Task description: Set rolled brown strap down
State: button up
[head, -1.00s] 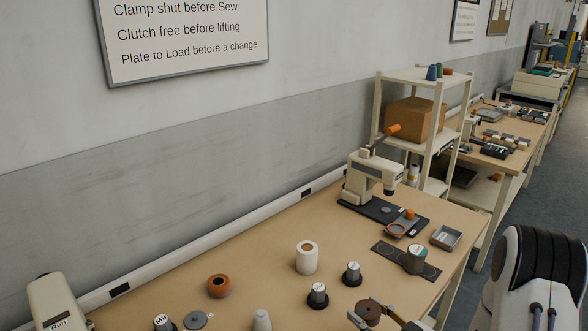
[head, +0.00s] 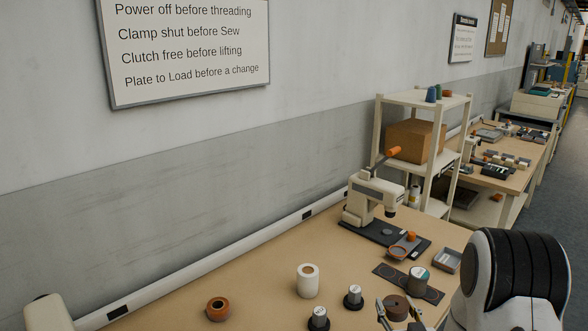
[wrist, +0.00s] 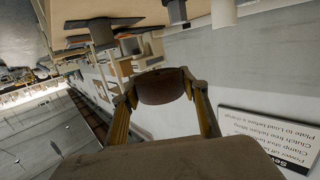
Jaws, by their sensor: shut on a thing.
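The rolled brown strap (head: 396,306) is a dark brown roll with a small centre hole, low at the right of the bench in the head view. My gripper (head: 397,313) is shut on it, with a finger on either side. In the wrist view the strap (wrist: 160,87) sits between the tips of my gripper (wrist: 161,88), and the picture is upside down. I cannot tell whether the strap touches the bench or hangs above it.
Two dark-based weights (head: 353,297) stand left of the strap, with a white roll (head: 308,281) and an orange-brown roll (head: 217,309) beyond. A dark plate (head: 431,293) holding a grey cylinder (head: 417,281), a grey tray (head: 447,260) and a sewing machine (head: 371,196) lie behind.

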aim_at(388, 304)
jog(key=shift+m+h, duration=0.5)
jog(key=shift+h, duration=0.2)
jog(key=r, duration=0.1)
jog(key=a+r, duration=0.1)
jog(key=r, duration=0.1)
jog(key=a+r, duration=0.1)
jog(key=shift+r, duration=0.15)
jog(key=a+r+y, duration=0.1)
jog(key=a+r, duration=0.2)
jog(key=a, duration=0.3)
jog(key=shift+r+n, duration=0.3)
jog(key=shift+n, duration=0.1)
jog(key=shift+w+d, duration=0.1)
